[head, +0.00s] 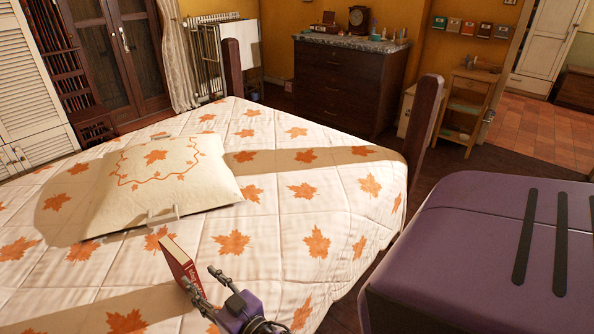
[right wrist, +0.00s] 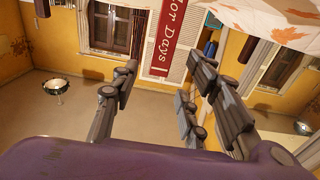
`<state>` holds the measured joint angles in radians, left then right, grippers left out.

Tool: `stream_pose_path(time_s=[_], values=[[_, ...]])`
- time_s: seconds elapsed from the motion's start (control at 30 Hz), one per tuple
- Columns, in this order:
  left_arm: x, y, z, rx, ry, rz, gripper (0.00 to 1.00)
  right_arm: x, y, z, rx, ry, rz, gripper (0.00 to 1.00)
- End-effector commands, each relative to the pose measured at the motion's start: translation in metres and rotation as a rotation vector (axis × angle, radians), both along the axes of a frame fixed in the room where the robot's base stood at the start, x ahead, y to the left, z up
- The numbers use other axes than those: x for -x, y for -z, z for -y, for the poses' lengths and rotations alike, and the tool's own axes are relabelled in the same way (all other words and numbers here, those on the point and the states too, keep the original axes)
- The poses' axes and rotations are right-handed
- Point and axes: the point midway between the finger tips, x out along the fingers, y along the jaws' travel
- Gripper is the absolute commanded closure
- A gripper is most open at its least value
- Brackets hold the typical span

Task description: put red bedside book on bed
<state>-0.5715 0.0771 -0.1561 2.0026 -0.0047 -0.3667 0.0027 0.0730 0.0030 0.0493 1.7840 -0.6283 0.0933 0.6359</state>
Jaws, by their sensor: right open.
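The red book (head: 180,265) stands on edge, tilted, over the near part of the bed (head: 345,215) in the head view. Whether it touches the quilt is unclear. Its red spine with white lettering also shows in the right wrist view (right wrist: 168,38), hanging in from the top edge, past the fingers. My right gripper (head: 207,284) is open, with its fingertips close to the book's lower right side. In the right wrist view the gripper (right wrist: 162,85) has its fingers spread apart, with nothing clasped between them. My left gripper is not in view.
A cream pillow (head: 165,185) with leaf embroidery lies on the bed beyond the book. The quilt to the right of the book is bare. A wooden bedpost (head: 424,125) rises at the bed's right corner. A dark dresser (head: 345,85) stands behind the bed.

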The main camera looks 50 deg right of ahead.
Motion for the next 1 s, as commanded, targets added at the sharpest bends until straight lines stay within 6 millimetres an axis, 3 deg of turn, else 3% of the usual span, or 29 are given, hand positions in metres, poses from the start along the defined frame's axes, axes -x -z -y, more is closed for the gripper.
stream_pose_path(time_s=[0.07,0.17,0.3,0.4,0.53,0.6,0.7,1.0], values=[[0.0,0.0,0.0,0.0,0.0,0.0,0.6,0.023,0.023,0.007,0.008,0.02,-0.062,0.58],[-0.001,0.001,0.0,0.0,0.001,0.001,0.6,0.077,0.067,0.02,0.026,0.057,-0.206,0.58],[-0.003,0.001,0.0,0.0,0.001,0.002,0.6,0.181,0.131,0.027,0.049,0.079,-0.473,0.58],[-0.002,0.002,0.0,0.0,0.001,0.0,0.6,0.25,0.16,0.022,0.053,0.066,-0.642,0.58],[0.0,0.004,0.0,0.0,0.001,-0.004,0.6,0.314,0.179,0.012,0.049,0.036,-0.791,0.58],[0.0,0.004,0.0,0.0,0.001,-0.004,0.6,0.332,0.184,0.007,0.046,0.023,-0.833,0.58],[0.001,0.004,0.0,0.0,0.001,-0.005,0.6,0.341,0.185,0.005,0.045,0.015,-0.854,0.58],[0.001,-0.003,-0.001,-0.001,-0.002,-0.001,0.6,0.339,0.181,0.005,0.045,0.015,-0.849,0.58]])
